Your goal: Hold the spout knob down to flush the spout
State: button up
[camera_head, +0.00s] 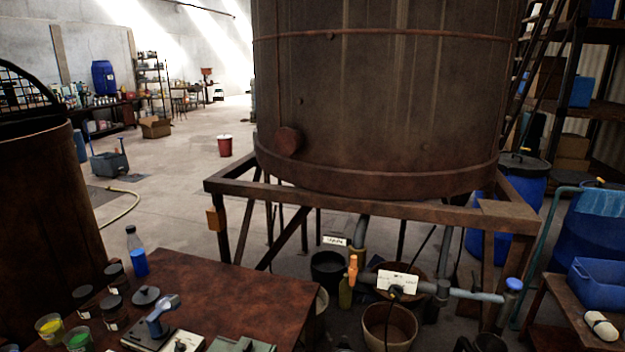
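A large rusty vat (390,100) stands on a brown metal frame (375,208). Below the frame runs a grey horizontal pipe (468,293) with a white label plate (398,281). A blue round knob (514,284) sits on its right end, and an upright orange handle (352,268) stands at its left. I cannot tell which of these is the spout knob. A small dark part shows just under the label plate. An open tan bucket (389,330) stands on the floor below the pipe. My gripper is not in view.
A reddish-brown table (245,300) at front left holds a bottle with blue liquid (136,252), dark-lidded jars, paint cups and small tools. A low bench at right holds a blue bin (600,285) and a white roll (601,325). Open floor lies behind, left of the vat.

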aim_at(514, 283)
jog(key=z, duration=1.05)
